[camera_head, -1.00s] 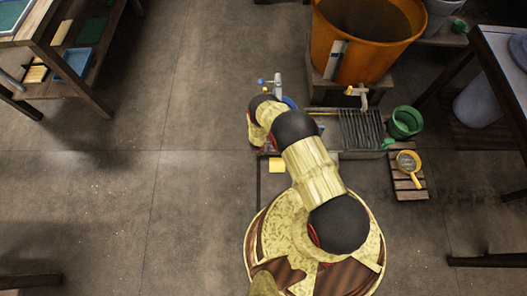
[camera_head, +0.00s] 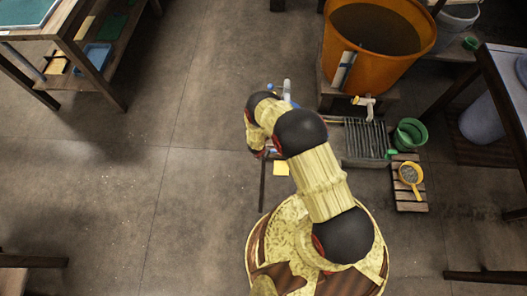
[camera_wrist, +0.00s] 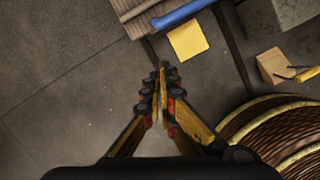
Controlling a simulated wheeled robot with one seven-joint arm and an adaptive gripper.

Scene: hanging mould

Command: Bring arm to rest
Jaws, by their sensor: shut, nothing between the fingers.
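My gripper (camera_wrist: 161,82) shows in the wrist view with its two fingers closed together at the tips and nothing between them. It points down over bare floor, apart from the things around it. In the head view my arm is folded over my round base, and the gripper itself is hidden behind the arm links.
An orange tub (camera_head: 372,55) with a tap stands beyond my arm, with a floor grate (camera_head: 362,138) before it. A green bucket (camera_head: 408,134) and yellow strainer (camera_head: 409,174) are to the right. A yellow sheet (camera_wrist: 187,40) lies near the gripper.

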